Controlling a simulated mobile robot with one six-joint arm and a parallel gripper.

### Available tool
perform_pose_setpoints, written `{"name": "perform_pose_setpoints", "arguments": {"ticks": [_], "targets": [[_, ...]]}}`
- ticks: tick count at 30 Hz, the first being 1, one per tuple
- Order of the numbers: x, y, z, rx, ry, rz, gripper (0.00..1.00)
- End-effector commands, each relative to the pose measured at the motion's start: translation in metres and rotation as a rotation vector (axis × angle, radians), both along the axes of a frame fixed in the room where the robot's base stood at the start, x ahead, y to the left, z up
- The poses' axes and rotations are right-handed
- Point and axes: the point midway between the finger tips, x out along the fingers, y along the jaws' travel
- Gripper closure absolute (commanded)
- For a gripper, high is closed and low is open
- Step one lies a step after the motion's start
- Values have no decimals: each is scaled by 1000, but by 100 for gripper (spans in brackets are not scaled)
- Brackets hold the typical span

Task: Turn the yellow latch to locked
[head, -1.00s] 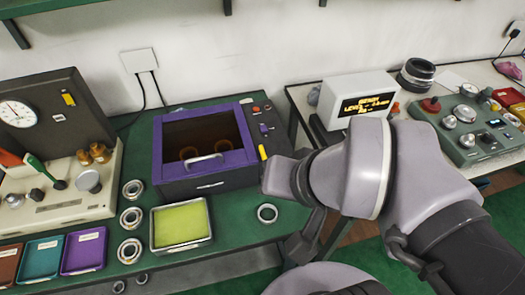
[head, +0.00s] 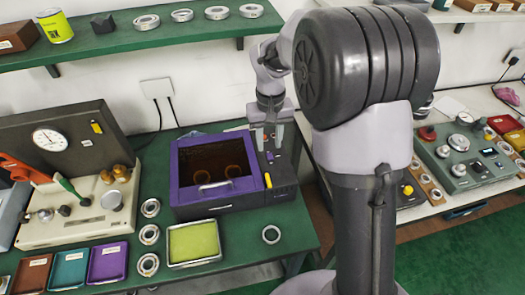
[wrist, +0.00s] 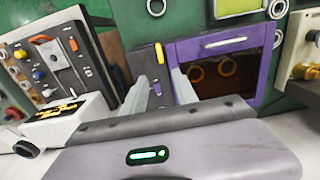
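The yellow latch (head: 268,181) is a short bar on the dark panel at the right front of the purple box (head: 182,188). It stands nearly upright in the head view. It also shows in the wrist view (wrist: 159,53), beyond my fingertips. My gripper (head: 268,142) is above the box's right-hand panel, behind and higher than the latch. In the wrist view my gripper (wrist: 164,72) has its two fingers apart with nothing held between them, and the latch is clear of both. Two rings show through the box's dark window.
A yellow-green tray (head: 170,263) and several bearing rings (head: 271,234) lie on the green bench before and beside the box. A gauge unit (head: 75,225) stands left. A shelf (head: 120,54) runs above. A control console (head: 470,172) is on the right table.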

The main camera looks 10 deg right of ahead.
Motion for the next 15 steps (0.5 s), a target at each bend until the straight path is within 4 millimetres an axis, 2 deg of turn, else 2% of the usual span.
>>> {"name": "perform_pose_setpoints", "arguments": {"ticks": [1,9,15], "targets": [[-1,0,-15,0,3,0,65],[-2,0,-98,1,4,-1,65],[-2,0,-146,1,1,-2,65]]}}
